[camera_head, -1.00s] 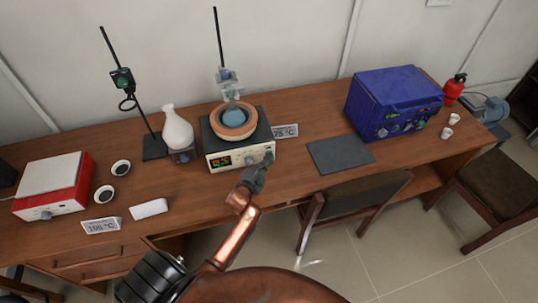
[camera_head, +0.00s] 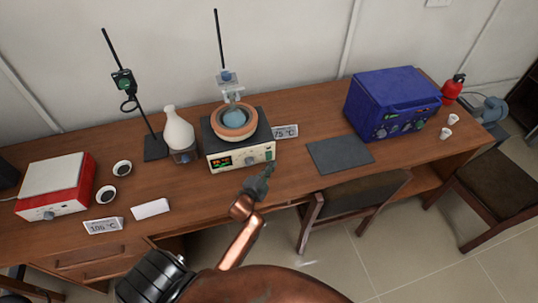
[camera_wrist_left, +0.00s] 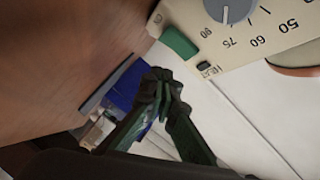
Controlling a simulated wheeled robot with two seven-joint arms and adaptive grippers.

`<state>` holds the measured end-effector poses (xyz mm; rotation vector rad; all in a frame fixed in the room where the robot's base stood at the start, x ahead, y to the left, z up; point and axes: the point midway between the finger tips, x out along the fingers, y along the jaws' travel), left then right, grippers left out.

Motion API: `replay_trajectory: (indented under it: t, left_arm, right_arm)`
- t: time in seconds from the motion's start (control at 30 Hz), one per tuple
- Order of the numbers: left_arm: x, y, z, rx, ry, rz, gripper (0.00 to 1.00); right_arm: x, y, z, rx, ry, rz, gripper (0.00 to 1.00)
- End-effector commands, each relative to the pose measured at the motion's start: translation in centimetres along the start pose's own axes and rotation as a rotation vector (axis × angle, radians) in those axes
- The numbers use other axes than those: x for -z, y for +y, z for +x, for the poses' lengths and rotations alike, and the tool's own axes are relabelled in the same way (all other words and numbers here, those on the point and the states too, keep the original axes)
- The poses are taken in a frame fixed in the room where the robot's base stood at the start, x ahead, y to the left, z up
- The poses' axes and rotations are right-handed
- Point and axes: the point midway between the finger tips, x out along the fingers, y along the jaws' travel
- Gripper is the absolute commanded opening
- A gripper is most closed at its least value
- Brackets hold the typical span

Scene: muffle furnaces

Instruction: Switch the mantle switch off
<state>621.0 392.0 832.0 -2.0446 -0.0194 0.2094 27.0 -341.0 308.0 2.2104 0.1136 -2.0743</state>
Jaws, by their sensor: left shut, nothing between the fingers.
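I cannot tell the switch's position. My left gripper (camera_head: 269,170) is shut and empty, just in front of and below the panel's right end, apart from it. Its fingertips (camera_wrist_left: 163,76) also show in the left wrist view. My right gripper is out of view.
A 75 °C sign (camera_head: 286,132) stands right of the mantle, near a dark mat (camera_head: 340,154) and a blue furnace (camera_head: 392,103). A white flask (camera_head: 177,130) and clamp stand are left. A chair (camera_head: 350,198) stands at the desk's front edge.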

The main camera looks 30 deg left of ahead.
Motion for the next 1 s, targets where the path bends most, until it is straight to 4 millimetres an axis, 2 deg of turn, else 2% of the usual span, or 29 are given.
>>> replay_trajectory:
  t: [0.33, 0.9, 1.0]
  left_arm:
    - [1.5, 1.4, -2.0, -0.001, -0.001, 0.0, 0.0]
    - [1.5, 1.5, -2.1, 0.0, -0.001, 0.001, 0.0]
    - [1.4, 1.5, -2.2, 0.001, -0.003, 0.0, 0.0]
  right_arm:
    - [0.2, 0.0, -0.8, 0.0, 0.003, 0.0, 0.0]
    - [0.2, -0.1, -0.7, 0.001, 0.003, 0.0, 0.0]
    - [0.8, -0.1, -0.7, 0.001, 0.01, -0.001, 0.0]
